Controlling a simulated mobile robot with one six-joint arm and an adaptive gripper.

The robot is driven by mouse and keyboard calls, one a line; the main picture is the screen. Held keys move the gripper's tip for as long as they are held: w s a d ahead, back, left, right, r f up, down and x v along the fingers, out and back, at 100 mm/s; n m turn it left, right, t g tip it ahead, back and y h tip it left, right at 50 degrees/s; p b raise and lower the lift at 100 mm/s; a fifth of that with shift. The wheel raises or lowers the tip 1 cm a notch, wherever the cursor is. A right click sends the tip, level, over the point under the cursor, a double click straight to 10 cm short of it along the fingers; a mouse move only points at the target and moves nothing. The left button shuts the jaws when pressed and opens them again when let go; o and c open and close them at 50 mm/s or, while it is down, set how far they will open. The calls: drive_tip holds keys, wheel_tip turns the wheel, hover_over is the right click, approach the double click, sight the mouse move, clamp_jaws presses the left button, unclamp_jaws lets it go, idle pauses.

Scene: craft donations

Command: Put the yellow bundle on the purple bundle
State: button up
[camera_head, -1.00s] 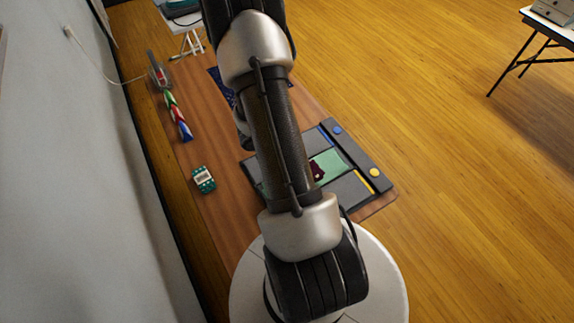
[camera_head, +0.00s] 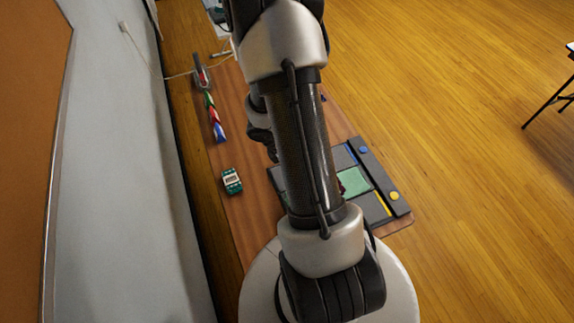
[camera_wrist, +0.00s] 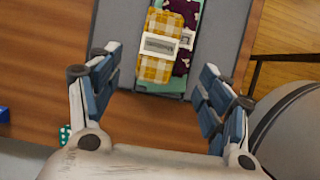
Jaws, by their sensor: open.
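The yellow checked bundle (camera_wrist: 166,50), with a pale band round it, lies on a green mat (camera_wrist: 160,87) in the wrist view. The dark purple bundle (camera_wrist: 182,62), with a small white label, shows along its right side. The yellow bundle overlaps it in the picture; I cannot tell how much rests on it. In the head view only a sliver of the purple bundle (camera_head: 342,187) shows past my arm, and the yellow bundle is hidden. My gripper (camera_wrist: 160,63) is open and empty, its fingers spread either side of the yellow bundle's near end, apart from it.
The grey board (camera_head: 372,208) under the mat has a dark strip with blue and yellow discs. A green-and-white packet (camera_head: 232,181), a red, green and blue twisted item (camera_head: 215,118) and a grey-and-red tool (camera_head: 201,75) lie along the table's left side, near the wall.

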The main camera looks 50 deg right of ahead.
drive_tip(key=w+a+r+m+t, duration=0.1)
drive_tip(key=a+r+m, duration=0.25)
drive_tip(key=r, duration=0.55)
drive_tip(key=w+a+r+m+t, duration=0.2)
drive_tip(key=a+r+m, duration=0.15)
drive_tip(key=r, duration=0.65)
drive_tip(key=s+a+r+m+t+y, duration=0.1)
drive_tip(key=s+a+r+m+y, duration=0.1)
drive_tip(key=a+r, duration=0.4)
drive_tip(key=s+a+r+m+t+y, duration=0.2)
drive_tip(key=s+a+r, duration=0.3)
drive_tip(key=a, duration=0.8)
drive_tip(key=shift+s+r+m+t, duration=0.35)
drive_tip(key=shift+s+m, duration=0.3)
drive_tip(key=shift+m, duration=0.25)
drive_tip(key=shift+f, duration=0.15)
